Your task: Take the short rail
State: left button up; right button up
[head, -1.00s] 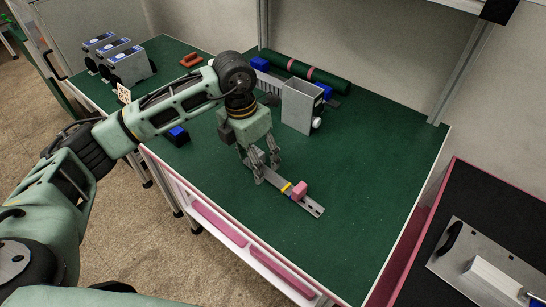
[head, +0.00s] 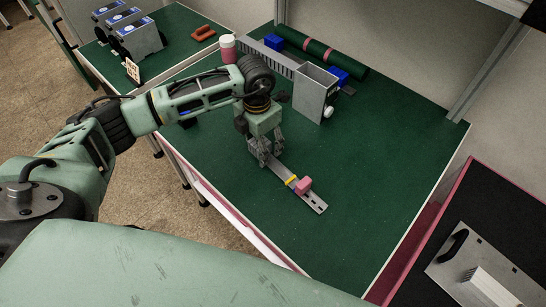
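The short rail (head: 314,201) is a flat grey slotted strip lying on the green table top. A pink block (head: 304,185) and a yellow band (head: 291,180) sit on it near its middle. My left gripper (head: 265,154) points down at the rail's far-left end, with its fingers at either side of the strip. The fingers hide that end, and I cannot tell whether they press on the rail. My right gripper is out of view.
A grey open box (head: 312,95) and a slotted grey duct (head: 266,56) stand behind the gripper. A green roll (head: 320,50) and blue blocks (head: 274,42) lie at the back. The table's right part is clear. A dark bench with a metal plate (head: 478,270) is at right.

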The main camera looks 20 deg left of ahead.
pick_arm(q)
jog(key=shift+c, duration=1.4)
jog(key=c, duration=0.7)
grip_shut()
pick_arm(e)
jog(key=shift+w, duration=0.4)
pick_arm(q)
jog(key=shift+r, duration=0.1)
